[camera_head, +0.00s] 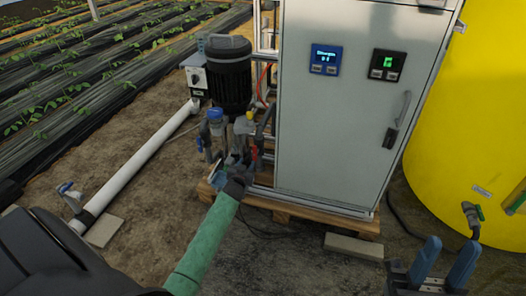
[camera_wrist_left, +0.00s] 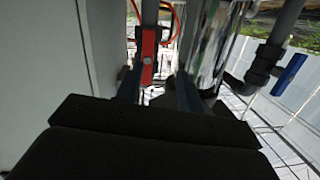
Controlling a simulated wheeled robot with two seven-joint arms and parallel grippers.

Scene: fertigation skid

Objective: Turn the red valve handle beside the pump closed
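The red valve handle (camera_head: 254,157) is beside the pump (camera_head: 229,75), near the cabinet's lower left edge. In the left wrist view the red handle (camera_wrist_left: 148,58) hangs upright, seen between the fingers and nearer the left finger. My left gripper (camera_wrist_left: 158,88) is open, with a gap on the handle's right side. Whether a finger touches the handle I cannot tell. In the head view my left gripper (camera_head: 234,175) is low in front of the pump, partly hiding the pipework. My right gripper (camera_head: 445,262) is open and empty at the lower right.
A grey cabinet (camera_head: 335,120) stands right of the handle on a wooden pallet (camera_head: 335,222). A yellow tank (camera_head: 475,130) is at the right. A blue valve handle (camera_wrist_left: 291,73) is at the right in the left wrist view. A white pipe (camera_head: 140,160) runs along the ground.

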